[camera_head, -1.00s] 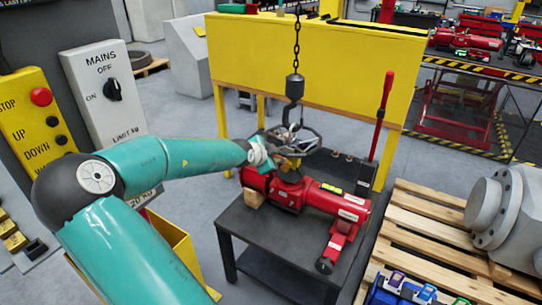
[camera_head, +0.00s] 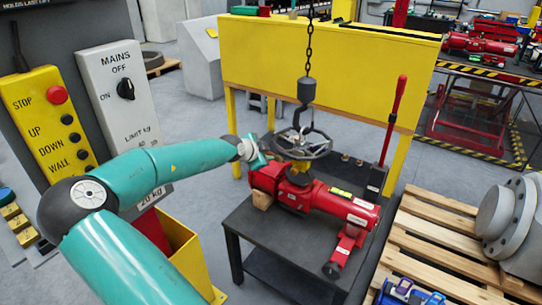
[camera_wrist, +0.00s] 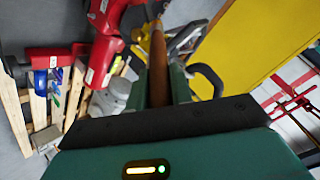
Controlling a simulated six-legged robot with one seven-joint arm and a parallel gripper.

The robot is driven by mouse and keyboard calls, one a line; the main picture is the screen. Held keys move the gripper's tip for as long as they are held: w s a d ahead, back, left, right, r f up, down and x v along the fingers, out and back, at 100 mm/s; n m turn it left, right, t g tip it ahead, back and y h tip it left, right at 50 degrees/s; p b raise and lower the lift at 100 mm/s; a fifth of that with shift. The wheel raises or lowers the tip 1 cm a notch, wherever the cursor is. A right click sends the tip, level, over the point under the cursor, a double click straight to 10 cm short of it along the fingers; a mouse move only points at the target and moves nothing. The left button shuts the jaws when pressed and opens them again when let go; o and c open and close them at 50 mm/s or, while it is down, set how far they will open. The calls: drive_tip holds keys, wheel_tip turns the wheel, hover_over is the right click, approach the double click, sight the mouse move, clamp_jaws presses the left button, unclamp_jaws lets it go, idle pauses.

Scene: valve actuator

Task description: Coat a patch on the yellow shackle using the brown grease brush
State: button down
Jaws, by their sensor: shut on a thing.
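In the wrist view my gripper (camera_wrist: 162,88) is shut on the brown handle of the grease brush (camera_wrist: 158,62), which points away from me. The brush's far end is too small and overlapped to make out. In the head view my gripper (camera_head: 262,153) is just left of the grey handwheel (camera_head: 322,152), above the left end of the red actuator. The brush is not clear there. A small yellow part (camera_head: 300,166) under the handwheel may be the yellow shackle; its shape is partly hidden by the wheel. I cannot tell if the brush touches it.
The red actuator (camera_head: 345,207) lies on a dark table (camera_head: 270,235). A chain with a black hook block (camera_head: 306,90) hangs over the wheel. A red lever (camera_head: 393,120) stands at right, before a yellow panel (camera_head: 340,65). A pallet (camera_head: 430,230) is at right.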

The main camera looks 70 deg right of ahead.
drive_tip(key=shift+a+r, duration=0.1)
drive_tip(key=s+a, duration=0.1)
drive_tip(key=s, duration=0.5)
drive_tip(key=shift+a, duration=0.3)
idle(0.3)
drive_tip(key=shift+w, duration=0.1)
drive_tip(key=shift+w+d, duration=0.15)
drive_tip(key=shift+w, duration=1.4)
drive_tip(key=shift+w+d, duration=0.15)
drive_tip(key=shift+w, duration=1.35)
drive_tip(key=shift+w+a, duration=0.25)
drive_tip(key=shift+a, duration=1.25)
drive_tip(key=shift+w+a, duration=0.2)
drive_tip(key=shift+a, duration=1.25)
